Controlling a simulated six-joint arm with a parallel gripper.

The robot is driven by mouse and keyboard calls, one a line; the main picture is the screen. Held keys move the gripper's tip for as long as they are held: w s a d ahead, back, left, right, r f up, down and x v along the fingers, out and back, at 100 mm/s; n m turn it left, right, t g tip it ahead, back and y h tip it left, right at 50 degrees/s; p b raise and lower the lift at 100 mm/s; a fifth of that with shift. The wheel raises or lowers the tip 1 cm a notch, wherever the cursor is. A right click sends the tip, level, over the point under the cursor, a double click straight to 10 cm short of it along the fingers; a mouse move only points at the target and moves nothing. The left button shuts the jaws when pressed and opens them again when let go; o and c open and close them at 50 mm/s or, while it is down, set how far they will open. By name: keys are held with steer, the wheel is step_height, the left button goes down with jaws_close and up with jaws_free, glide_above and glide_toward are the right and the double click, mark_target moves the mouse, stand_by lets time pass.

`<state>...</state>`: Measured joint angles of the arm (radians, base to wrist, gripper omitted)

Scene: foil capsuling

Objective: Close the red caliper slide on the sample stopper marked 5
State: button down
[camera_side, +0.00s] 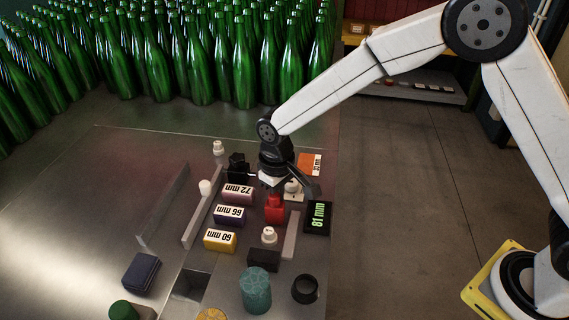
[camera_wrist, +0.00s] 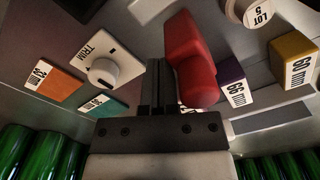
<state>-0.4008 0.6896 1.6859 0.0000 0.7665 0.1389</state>
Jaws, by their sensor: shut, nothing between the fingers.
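The red caliper slide (camera_side: 274,208) stands upright on the bench, just below my gripper (camera_side: 276,184) in the side view. In the wrist view the red slide (camera_wrist: 190,60) is right beside my shut, empty gripper fingers (camera_wrist: 159,72); whether they touch I cannot tell. The white stopper marked LOT 5 (camera_wrist: 258,12) is at the top right of the wrist view. It seems to be the white stopper (camera_side: 269,235) in front of the red slide in the side view, set apart from it. A display (camera_side: 318,217) reads 81 mm.
A TRIM plate with a white knob (camera_wrist: 102,68) is left of my fingers in the wrist view. Green bottles (camera_side: 240,65) crowd the back.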

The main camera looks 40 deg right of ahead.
mark_target(274, 208)
steer(key=shift+s+a, duration=1.9)
stand_by(2.5)
steer(key=shift+w+d, duration=0.45)
steer(key=shift+w, duration=0.05)
stand_by(0.5)
steer(key=shift+r, duration=0.1)
steer(key=shift+r, duration=3.4)
steer(key=shift+s+d, duration=0.1)
steer(key=shift+d, duration=0.5)
steer(key=s+d+f+m+t, duration=0.1)
steer(key=s+d, duration=0.5)
steer(key=d, duration=0.4)
steer(key=s+d+f+m+t, duration=0.1)
steer(key=s+d+m, duration=0.1)
steer(key=s+d, duration=0.5)
steer(key=d, duration=0.3)
steer(key=shift+s+d+t, duration=0.15)
steer(key=shift+d+t, duration=0.1)
steer(key=shift+t, duration=0.05)
